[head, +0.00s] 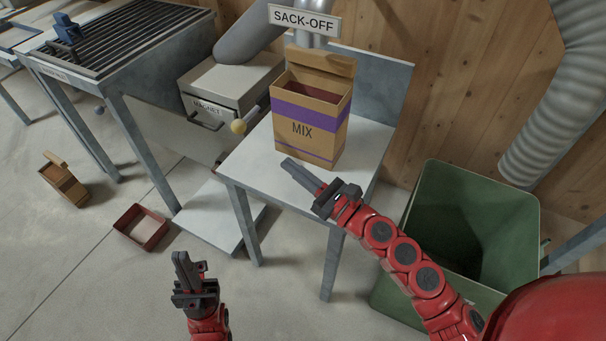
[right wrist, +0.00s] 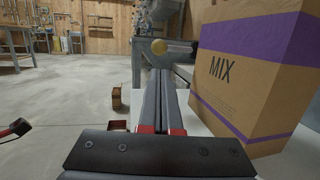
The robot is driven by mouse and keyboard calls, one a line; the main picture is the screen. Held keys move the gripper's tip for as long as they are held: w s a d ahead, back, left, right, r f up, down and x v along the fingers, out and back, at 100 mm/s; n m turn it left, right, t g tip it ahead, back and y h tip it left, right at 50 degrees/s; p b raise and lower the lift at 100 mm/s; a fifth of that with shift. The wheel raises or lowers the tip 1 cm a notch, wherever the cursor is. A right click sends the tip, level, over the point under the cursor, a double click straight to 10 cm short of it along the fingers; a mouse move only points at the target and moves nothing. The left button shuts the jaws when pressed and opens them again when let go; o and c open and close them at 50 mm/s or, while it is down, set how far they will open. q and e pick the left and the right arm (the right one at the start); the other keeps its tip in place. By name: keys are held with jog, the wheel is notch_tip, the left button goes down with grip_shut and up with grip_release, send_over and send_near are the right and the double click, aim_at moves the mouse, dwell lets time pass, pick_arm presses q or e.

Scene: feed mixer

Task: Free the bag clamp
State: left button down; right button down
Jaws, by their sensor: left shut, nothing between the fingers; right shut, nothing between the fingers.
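An open brown MIX bag (head: 318,138) with purple bands stands upright under the spout (head: 318,38). My right gripper (head: 287,164) is shut and empty above the table, in front of the bag and right of the knob. My left gripper (head: 182,257) is shut and empty, low over the floor.
The white table (head: 262,180) has a raised back panel. A magnet drawer box (head: 232,78) and a grated hopper (head: 125,35) stand left. A green bin (head: 425,205) stands right, beside my right arm. A red tray (head: 140,240) and small brown box (head: 72,190) lie on the floor.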

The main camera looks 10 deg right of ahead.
jog(key=shift+v, duration=1.2)
